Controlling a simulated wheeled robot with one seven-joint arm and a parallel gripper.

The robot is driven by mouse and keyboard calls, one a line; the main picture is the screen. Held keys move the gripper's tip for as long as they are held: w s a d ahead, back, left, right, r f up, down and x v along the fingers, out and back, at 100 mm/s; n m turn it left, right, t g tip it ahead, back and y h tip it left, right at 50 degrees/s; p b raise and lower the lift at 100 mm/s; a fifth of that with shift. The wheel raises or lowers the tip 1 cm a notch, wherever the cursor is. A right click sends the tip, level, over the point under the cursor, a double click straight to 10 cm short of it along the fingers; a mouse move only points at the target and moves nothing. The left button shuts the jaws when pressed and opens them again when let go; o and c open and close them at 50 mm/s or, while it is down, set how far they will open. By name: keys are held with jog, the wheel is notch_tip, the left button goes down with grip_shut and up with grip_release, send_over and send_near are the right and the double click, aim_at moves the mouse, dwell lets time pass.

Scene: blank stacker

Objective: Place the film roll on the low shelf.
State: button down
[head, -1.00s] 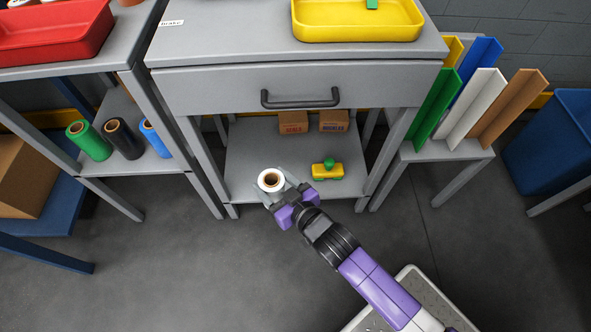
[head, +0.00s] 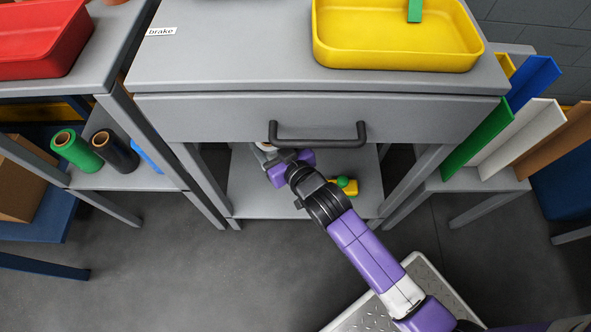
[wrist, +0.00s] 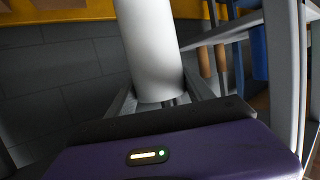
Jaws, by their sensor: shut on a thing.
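The white film roll (head: 265,146) shows only in part in the head view, below the drawer front. In the wrist view the white film roll (wrist: 152,45) stands up between the fingers. My gripper (head: 272,156) is shut on it and reaches in under the drawer, over the low shelf (head: 250,200). The drawer and handle hide part of the roll and the back of the shelf. I cannot tell whether the roll touches the shelf.
A yellow and green object (head: 345,187) sits on the low shelf, right of my gripper. The drawer handle (head: 318,136) sticks out just above. Shelf legs stand at both sides. Green (head: 77,150) and black (head: 114,152) rolls stand on a side shelf at left.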

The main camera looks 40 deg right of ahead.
notch_tip(320, 180, down, 19)
jog(key=b, duration=0.9)
jog(key=shift+b, duration=0.4)
jog(key=shift+f, duration=0.2)
jog(key=shift+c, duration=2)
grip_release()
jog(key=shift+f, duration=0.1)
jog(key=p+v, duration=0.5)
jog(key=v, duration=0.7)
jog(key=shift+r, duration=0.2)
